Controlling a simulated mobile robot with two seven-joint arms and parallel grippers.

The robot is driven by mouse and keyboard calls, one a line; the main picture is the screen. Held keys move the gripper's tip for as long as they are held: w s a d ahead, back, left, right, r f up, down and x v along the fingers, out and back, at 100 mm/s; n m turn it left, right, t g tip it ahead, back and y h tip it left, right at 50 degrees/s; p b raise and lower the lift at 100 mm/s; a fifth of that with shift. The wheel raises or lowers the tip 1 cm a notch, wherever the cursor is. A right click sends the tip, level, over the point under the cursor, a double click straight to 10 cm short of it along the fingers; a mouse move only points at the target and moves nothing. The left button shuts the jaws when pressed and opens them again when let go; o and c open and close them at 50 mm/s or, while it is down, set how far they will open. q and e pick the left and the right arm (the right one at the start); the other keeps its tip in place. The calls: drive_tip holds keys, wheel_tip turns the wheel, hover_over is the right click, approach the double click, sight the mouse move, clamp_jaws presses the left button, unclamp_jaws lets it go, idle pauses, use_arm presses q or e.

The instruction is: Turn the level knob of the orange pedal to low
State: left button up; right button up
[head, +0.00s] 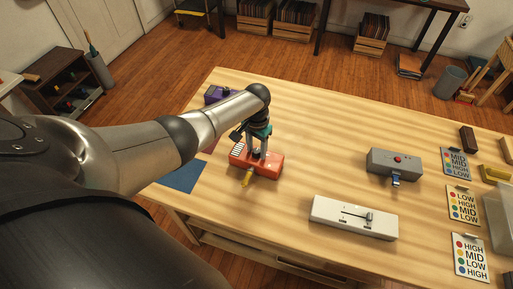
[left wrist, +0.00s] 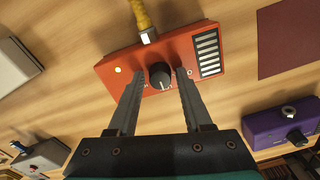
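The orange pedal (head: 271,166) stands on the wooden table, with a yellow plug (head: 247,177) at its near side. In the left wrist view, the orange pedal (left wrist: 115,68) has one black round knob (left wrist: 159,74) and a striped white panel (left wrist: 208,54). A pale mark shows on the knob's lower edge in that view. My left gripper (head: 258,152) is over the pedal. In the left wrist view, its two fingers (left wrist: 160,80) are apart, one on each side of the knob, with visible gaps. I cannot tell their exact height. My right gripper is not in view.
A purple pedal (head: 214,95) stands behind my left arm. Colour-dotted cards, including one (head: 470,256), lie along the right. The table's middle is clear.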

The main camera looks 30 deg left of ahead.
sight(256, 151)
use_arm(q)
drive_tip(key=shift+o, duration=0.9)
wheel_tip(256, 151, up, 15)
drive_tip(key=p, duration=0.4)
drive_tip(key=shift+r+p, duration=0.15)
drive_tip(key=shift+p, duration=0.25)
drive_tip(key=shift+s, duration=0.1)
